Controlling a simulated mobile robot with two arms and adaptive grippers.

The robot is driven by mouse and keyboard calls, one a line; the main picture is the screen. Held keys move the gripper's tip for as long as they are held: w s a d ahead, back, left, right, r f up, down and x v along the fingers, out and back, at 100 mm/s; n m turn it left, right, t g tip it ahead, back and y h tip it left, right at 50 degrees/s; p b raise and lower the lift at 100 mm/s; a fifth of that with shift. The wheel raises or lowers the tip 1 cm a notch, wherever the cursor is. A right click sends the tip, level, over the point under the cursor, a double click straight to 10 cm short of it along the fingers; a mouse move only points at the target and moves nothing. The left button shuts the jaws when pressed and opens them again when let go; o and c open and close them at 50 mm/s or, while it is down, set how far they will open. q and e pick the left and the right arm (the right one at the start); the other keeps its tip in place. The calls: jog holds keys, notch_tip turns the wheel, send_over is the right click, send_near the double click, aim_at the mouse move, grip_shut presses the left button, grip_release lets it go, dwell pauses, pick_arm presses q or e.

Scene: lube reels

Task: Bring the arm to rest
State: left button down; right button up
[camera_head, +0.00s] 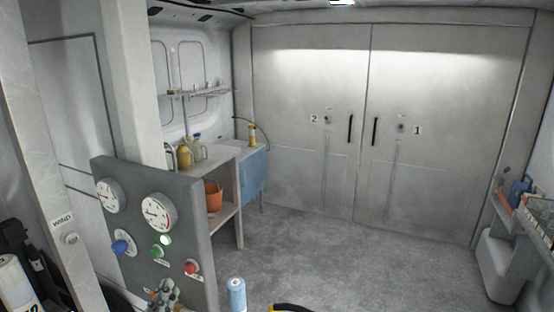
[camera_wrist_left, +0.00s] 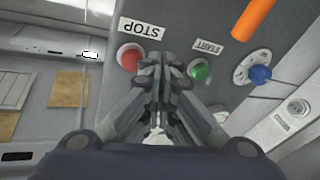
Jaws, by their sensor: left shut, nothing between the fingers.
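My left gripper (camera_head: 165,292) shows at the bottom of the head view, in front of the lower part of a grey control panel (camera_head: 180,195). Its fingers are closed together with nothing between them. In the left wrist view the closed gripper (camera_wrist_left: 160,58) points at the panel. Its tips appear between the red STOP button (camera_wrist_left: 130,58) and the green START button (camera_wrist_left: 201,70). I cannot tell whether they touch the panel. The red button (camera_head: 191,267) and green button (camera_head: 156,253) also show in the head view. My right gripper is not in view.
The panel carries two gauges (camera_head: 157,211), a blue knob (camera_head: 121,247) and a lit green lamp (camera_head: 165,240). Behind it stands a shelf with an orange bucket (camera_head: 213,196) and bottles. Grey double doors (camera_head: 310,130) close the back. The middle floor (camera_head: 330,255) is clear.

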pick_arm(q)
jog(key=s+d+f+m+g+h, duration=0.4)
jog(key=s+d+f+m+g, duration=0.2)
jog(key=s+d+f+g, duration=0.45)
jog(key=s+a+f+n+g+y, duration=0.1)
jog(key=s+a+f+g+y, duration=0.15)
jog(key=s, duration=0.75)
jog(key=s+a+f+g+y, duration=0.1)
jog(key=s+f+g+y, duration=0.2)
jog(key=s, duration=0.7)
notch_tip(320, 180, down, 26)
jog(key=s+f+g+h, duration=0.1)
jog(key=s+a+f, duration=0.1)
jog(key=s+f, duration=0.8)
jog(key=s+a+f+g+b, duration=0.1)
jog(key=s+a+f, duration=0.1)
jog(key=s+f, duration=0.6)
jog(key=shift+s+a+f, duration=0.25)
jog(key=shift+s+f, duration=0.1)
